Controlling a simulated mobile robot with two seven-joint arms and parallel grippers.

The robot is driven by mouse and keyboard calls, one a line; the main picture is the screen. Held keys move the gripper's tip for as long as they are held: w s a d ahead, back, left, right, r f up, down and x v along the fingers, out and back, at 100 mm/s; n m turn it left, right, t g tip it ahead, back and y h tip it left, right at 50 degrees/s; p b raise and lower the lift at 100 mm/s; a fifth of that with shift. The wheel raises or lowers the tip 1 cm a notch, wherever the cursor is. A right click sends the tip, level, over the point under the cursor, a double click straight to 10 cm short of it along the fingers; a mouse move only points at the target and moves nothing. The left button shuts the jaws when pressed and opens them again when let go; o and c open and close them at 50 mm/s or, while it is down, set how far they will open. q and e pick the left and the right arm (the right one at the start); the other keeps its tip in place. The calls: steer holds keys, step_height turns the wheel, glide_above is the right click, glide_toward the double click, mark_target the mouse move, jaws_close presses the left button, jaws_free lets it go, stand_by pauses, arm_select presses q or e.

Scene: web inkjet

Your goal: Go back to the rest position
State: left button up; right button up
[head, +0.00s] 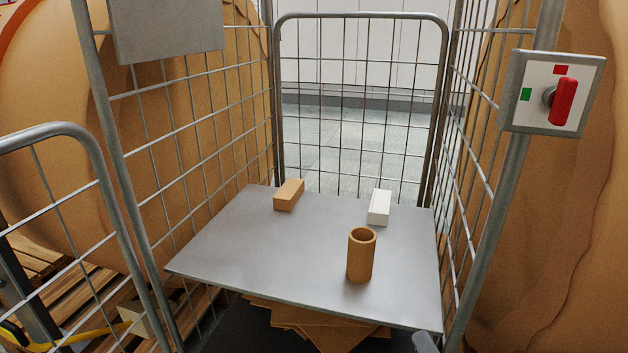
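Neither of my grippers can be made out in the head view. A small grey rounded piece (425,342) shows at the bottom edge, right of centre; I cannot tell what it is. A grey shelf (230,255) spans the inside of a wire cage. On it stand a brown open tube (361,258), upright near the front right, a white block (379,207) behind it, and a tan block (289,194) at the back left. Nothing is seen touching these three.
The cage has wire side walls, a wire back panel (360,110) and an open front. A red rotary switch (563,102) sits on the right post. Brown sheets (320,325) lie below the shelf. Large brown rolls flank the cage. The shelf's left front is clear.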

steer(key=s+a+f+m+g, duration=0.3)
steer(key=s+m, duration=0.1)
steer(key=m, duration=0.7)
steer(key=s+a+f+m+g, duration=0.25)
steer(key=s+m, duration=0.25)
steer(key=m, duration=0.6)
arm_select(q)
steer(key=s+a+r+y+p, duration=0.1)
steer(key=a+r+p, duration=0.2)
steer(key=r+p, duration=0.9)
steer(key=p, duration=0.5)
steer(key=shift+s+a+r+p, duration=0.3)
steer(key=shift+s+p, duration=0.1)
arm_select(e)
steer(key=s+d+r, duration=0.1)
steer(key=d+r, duration=0.2)
steer(key=r, duration=0.8)
steer(key=shift+s+d+r, duration=0.3)
steer(key=shift+s+r, duration=0.05)
